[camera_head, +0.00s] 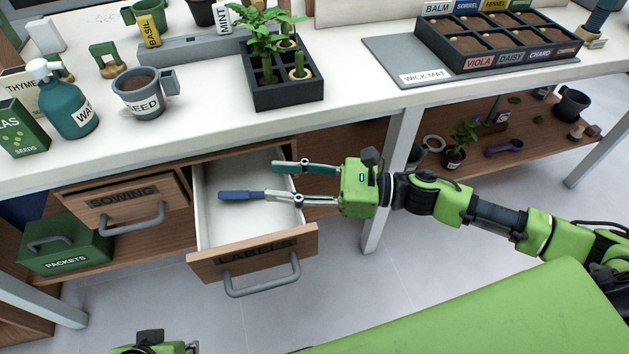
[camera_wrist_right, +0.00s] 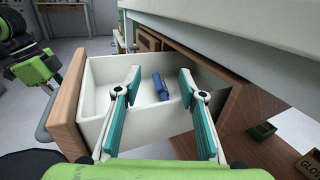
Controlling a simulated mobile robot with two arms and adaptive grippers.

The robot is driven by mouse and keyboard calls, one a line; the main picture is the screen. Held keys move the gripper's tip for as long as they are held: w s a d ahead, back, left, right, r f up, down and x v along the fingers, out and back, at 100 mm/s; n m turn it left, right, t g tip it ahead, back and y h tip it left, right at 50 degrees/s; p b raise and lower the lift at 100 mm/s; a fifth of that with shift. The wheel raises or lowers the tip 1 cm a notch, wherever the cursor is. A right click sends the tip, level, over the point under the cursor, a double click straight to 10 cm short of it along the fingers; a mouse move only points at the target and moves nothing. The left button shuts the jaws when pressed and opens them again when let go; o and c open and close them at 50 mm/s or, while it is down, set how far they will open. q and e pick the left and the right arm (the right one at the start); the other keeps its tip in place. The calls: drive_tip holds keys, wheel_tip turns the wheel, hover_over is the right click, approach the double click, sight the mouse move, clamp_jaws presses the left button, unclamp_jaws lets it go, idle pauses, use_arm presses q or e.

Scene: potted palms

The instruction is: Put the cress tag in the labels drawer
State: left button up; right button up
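The labels drawer (camera_head: 252,258) is pulled open; its white inside also shows in the wrist view (camera_wrist_right: 103,73). A small blue piece (camera_head: 238,195), possibly the cress tag, is in the drawer; no writing on it is readable. In the wrist view the blue piece (camera_wrist_right: 160,87) lies beyond and between the spread fingertips, apart from both. My right gripper (camera_head: 278,181) reaches over the drawer from the right, open and empty, with teal finger pads. My left gripper (camera_head: 165,347) is only partly in view at the bottom edge; its fingers are mostly cut off.
Above is the white bench top (camera_head: 345,50) with a black planter (camera_head: 285,95), a seed cup (camera_head: 140,104) and a wick mat (camera_head: 400,60). A bench leg (camera_head: 390,180) stands behind my right wrist.

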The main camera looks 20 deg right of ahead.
drive_tip(key=v, duration=0.7)
drive_tip(key=w+f+m+t+h, duration=0.2)
drive_tip(key=w+m+t+h, duration=0.45)
drive_tip(key=m, duration=1.05)
drive_tip(key=s+d+f+m+g+h, duration=0.1)
drive_tip(key=s+d+f+m+h, duration=0.25)
drive_tip(key=m, duration=0.55)
drive_tip(key=s+d+f+m+g+h, duration=0.1)
drive_tip(key=d+f+m+h, duration=0.1)
drive_tip(key=f+m+h, duration=0.5)
drive_tip(key=s+d+f+m+g, duration=0.1)
drive_tip(key=s+f+m+g, duration=0.2)
drive_tip(key=s+m, duration=0.4)
drive_tip(key=s+f+m+g, duration=0.4)
drive_tip(key=s+m, duration=0.3)
drive_tip(key=s, duration=0.4)
drive_tip(key=shift+s+d+f+g+y, duration=0.2)
drive_tip(key=shift+s+d+g+y, duration=0.1)
drive_tip(key=shift+d+g, duration=0.15)
